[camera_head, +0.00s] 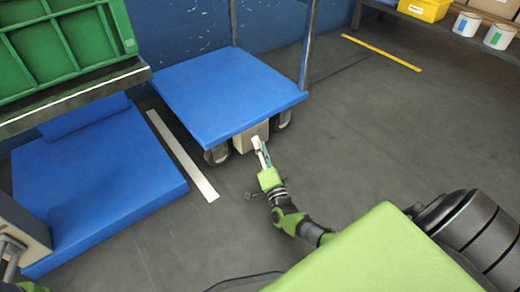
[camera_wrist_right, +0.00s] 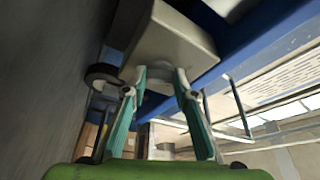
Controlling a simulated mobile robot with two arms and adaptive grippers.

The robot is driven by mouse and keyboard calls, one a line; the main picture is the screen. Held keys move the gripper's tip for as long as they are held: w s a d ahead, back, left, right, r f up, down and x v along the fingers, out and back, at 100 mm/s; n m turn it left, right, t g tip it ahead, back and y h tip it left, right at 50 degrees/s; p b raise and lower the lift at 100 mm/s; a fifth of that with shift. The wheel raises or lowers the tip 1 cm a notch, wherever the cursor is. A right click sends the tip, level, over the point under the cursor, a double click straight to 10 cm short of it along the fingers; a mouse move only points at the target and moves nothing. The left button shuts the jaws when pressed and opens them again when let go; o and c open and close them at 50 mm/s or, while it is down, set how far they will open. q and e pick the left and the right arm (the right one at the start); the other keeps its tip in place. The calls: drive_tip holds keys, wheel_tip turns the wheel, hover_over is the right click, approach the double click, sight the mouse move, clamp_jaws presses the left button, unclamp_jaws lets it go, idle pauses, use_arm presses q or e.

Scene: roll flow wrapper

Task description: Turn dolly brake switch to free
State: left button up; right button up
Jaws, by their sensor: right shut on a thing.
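The blue dolly (camera_head: 230,92) stands on the floor with its deck level and posts at its far side. A beige brake box (camera_head: 242,142) sits under its front edge, between two wheels. The box shows large in the right wrist view (camera_wrist_right: 172,38). My right gripper (camera_head: 259,146) reaches the front of the box. In the right wrist view its teal fingers (camera_wrist_right: 161,76) straddle a small part at the box, which I take to be the brake switch; the fingers mostly hide it. The switch's setting cannot be read.
A blue platform (camera_head: 100,185) lies to the left, with a green crate (camera_head: 62,45) on a rack above it. A white floor line (camera_head: 182,155) runs between platform and dolly. The floor to the right of the dolly is clear; a yellow bin (camera_head: 424,8) stands far right.

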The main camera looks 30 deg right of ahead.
drive_tip(key=shift+f+n, duration=0.1)
drive_tip(key=shift+n, duration=0.3)
drive_tip(key=shift+a, duration=0.1)
drive_tip(key=o, duration=1.1)
